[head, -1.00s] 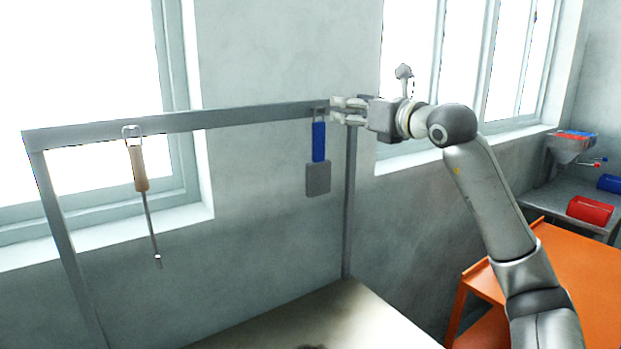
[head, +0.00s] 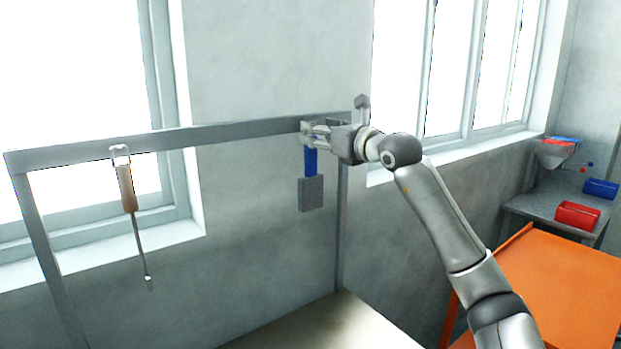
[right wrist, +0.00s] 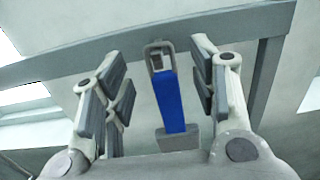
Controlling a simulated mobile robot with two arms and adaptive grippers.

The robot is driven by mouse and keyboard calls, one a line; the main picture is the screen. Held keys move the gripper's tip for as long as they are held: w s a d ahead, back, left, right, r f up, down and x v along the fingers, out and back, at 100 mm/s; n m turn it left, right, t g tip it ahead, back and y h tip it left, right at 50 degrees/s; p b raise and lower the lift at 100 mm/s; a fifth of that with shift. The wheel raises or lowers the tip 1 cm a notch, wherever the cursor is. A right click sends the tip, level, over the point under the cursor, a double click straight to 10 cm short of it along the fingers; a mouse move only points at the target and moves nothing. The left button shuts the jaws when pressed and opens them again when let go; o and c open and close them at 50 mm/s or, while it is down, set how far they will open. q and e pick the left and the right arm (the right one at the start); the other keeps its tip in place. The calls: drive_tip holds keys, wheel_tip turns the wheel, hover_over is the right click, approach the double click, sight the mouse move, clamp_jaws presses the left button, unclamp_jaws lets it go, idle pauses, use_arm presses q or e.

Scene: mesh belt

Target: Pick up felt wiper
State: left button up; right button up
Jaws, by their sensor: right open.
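The felt wiper, with a blue handle and a grey pad (head: 311,194), hangs by a metal loop from the grey rail (head: 222,132), pad down. My right gripper (head: 308,133) is at the upper part of the handle in the head view and hides the loop. In the right wrist view, its fingers (right wrist: 160,78) are open, one on each side of the wiper's blue handle (right wrist: 168,102), with gaps on both sides. The loop shows there above the handle. My left gripper is not in view.
A tool with a wooden handle and thin shaft (head: 128,190) hangs further left on the rail. A pale tabletop (head: 320,325) lies below. An orange table (head: 545,285) stands right, with red (head: 577,216) and blue (head: 600,189) containers on a grey bench behind.

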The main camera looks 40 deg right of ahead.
drive_tip(key=w+p, duration=0.3)
drive_tip(key=shift+w+d+r, duration=0.15)
drive_tip(key=shift+w+d, duration=0.1)
drive_tip(key=shift+w, duration=0.05)
drive_tip(key=shift+w+f, duration=0.2)
drive_tip(key=shift+w, duration=0.2)
drive_tip(key=shift+s, duration=0.1)
drive_tip(key=shift+c, duration=0.7)
drive_tip(key=c, duration=1)
